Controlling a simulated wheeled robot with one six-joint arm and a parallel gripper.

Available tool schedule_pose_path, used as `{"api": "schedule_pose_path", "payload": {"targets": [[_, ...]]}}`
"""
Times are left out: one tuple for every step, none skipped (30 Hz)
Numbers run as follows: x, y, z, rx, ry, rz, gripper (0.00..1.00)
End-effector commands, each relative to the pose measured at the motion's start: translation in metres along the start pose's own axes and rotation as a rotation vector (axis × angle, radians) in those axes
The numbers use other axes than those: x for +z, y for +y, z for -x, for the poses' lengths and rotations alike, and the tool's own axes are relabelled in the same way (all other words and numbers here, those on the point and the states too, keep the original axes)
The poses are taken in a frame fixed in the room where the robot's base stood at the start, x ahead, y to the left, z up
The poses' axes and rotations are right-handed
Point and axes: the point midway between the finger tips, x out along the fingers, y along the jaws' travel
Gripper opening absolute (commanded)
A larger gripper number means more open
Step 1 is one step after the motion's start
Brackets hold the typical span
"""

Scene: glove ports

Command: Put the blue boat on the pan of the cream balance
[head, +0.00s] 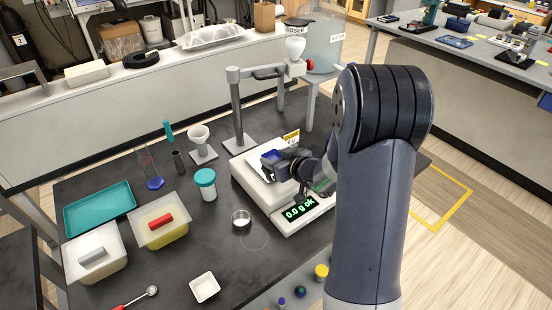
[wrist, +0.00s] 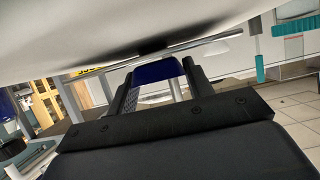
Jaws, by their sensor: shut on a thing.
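The cream balance (head: 250,182) stands on the dark table, with its display (head: 300,208) reading 0.0 g ok. My gripper (head: 272,160) is over the back part of the balance, reaching in from the right. The wrist view shows its two dark fingers (wrist: 157,82) shut on the blue boat (wrist: 156,71), which sits between the tips. The pan is mostly hidden behind my gripper in the head view. A large pale surface fills the top of the wrist view close to the fingers. I cannot tell whether the boat touches the pan.
A clamp stand (head: 236,110) rises behind the balance, with a doser on its arm. A teal-lidded jar (head: 206,186), a small metal cup (head: 241,220) and a white boat (head: 204,287) stand left. A teal tray (head: 100,208) and two tubs are further left.

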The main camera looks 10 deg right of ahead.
Motion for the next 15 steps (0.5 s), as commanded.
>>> {"api": "schedule_pose_path", "payload": {"targets": [[-0.0002, 0.0000, 0.0001, 0.000, 0.000, 0.000, 0.28], [-0.0001, 0.0000, 0.0001, 0.000, 0.000, 0.000, 0.28], [0.0006, 0.0000, -0.0002, 0.000, 0.000, 0.000, 0.28], [0.0016, 0.0000, -0.0006, 0.000, 0.000, 0.000, 0.28], [0.0028, 0.0000, -0.0011, 0.000, 0.000, 0.000, 0.28], [0.0042, 0.0000, -0.0017, 0.000, 0.000, 0.000, 0.28], [0.0032, 0.0000, -0.0013, 0.000, 0.000, 0.000, 0.50], [0.0027, 0.0000, -0.0011, 0.000, 0.000, 0.000, 0.53], [0.0026, 0.0000, -0.0011, 0.000, 0.000, 0.000, 0.56], [0.0027, 0.0000, -0.0011, 0.000, 0.000, 0.000, 0.58], [0.0026, 0.0000, -0.0011, 0.000, 0.000, 0.000, 0.61], [0.0026, 0.0000, -0.0011, 0.000, 0.000, 0.000, 0.64], [0.0026, 0.0000, -0.0010, 0.000, 0.000, 0.000, 0.67], [0.0026, 0.0000, -0.0010, 0.000, 0.000, 0.000, 0.69], [0.0026, 0.0000, -0.0010, 0.000, 0.000, 0.000, 0.70]]}}
